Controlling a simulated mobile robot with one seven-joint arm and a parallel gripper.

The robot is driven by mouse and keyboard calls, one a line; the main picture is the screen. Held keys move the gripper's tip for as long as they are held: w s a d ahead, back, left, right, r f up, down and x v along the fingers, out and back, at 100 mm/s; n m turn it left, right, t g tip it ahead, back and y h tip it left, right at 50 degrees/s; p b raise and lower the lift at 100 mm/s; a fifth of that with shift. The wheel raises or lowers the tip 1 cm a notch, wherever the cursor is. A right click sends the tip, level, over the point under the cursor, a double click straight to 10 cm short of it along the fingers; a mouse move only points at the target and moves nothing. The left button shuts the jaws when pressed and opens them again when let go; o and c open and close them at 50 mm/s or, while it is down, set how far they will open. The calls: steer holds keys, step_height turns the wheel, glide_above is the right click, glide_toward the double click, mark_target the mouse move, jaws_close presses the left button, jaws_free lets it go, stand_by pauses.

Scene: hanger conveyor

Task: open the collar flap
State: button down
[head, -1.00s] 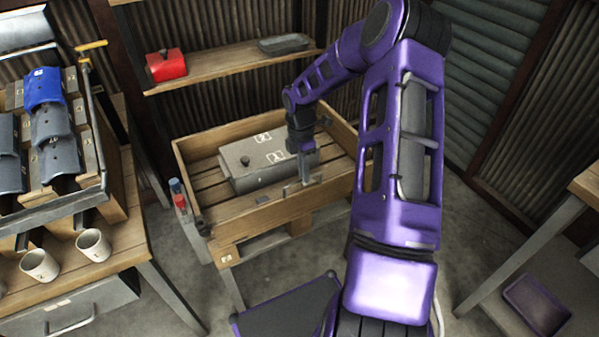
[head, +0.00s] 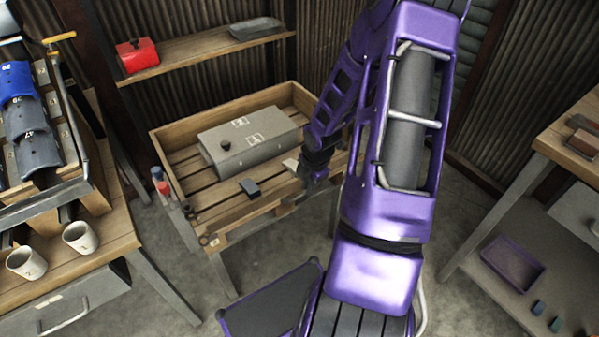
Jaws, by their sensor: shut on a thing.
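A grey box (head: 255,146) with a black knob on its near left end and white marked labels on top lies in a wooden crate (head: 165,160). My gripper (head: 318,180) is at the right of the crate, by its near rail, right of and apart from the box. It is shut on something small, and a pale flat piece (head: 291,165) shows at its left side. The fingertips are small and partly hidden by the arm. I cannot tell for certain which part is the collar flap. A small dark block (head: 250,188) lies in front of the box.
A red bottle and a blue-capped one (head: 160,182) stand at the crate's left edge. A shelf (head: 210,52) behind holds a red box (head: 138,55) and a grey tray (head: 257,29). Left is a bench with mugs (head: 80,237); right is a table with a purple tray (head: 512,262) below.

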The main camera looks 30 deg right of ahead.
steer(key=shift+s+d+f, duration=0.1)
steer(key=shift+s+f, duration=0.7)
steer(key=c, duration=1.5)
jaws_free()
steer(key=shift+r, duration=0.25)
steer(key=o, duration=0.6)
steer(key=shift+w, duration=0.1)
steer(key=shift+s+r+p, duration=0.55)
steer(key=shift+r+p, duration=0.65)
steer(key=shift+r, duration=1.65)
steer(key=shift+s+r+p, duration=0.6)
steer(key=shift+r+p, duration=0.55)
steer(key=shift+r, duration=1.7)
steer(key=shift+s+r+p, duration=0.55)
steer(key=shift+r+p, duration=0.65)
steer(key=shift+r, duration=1.65)
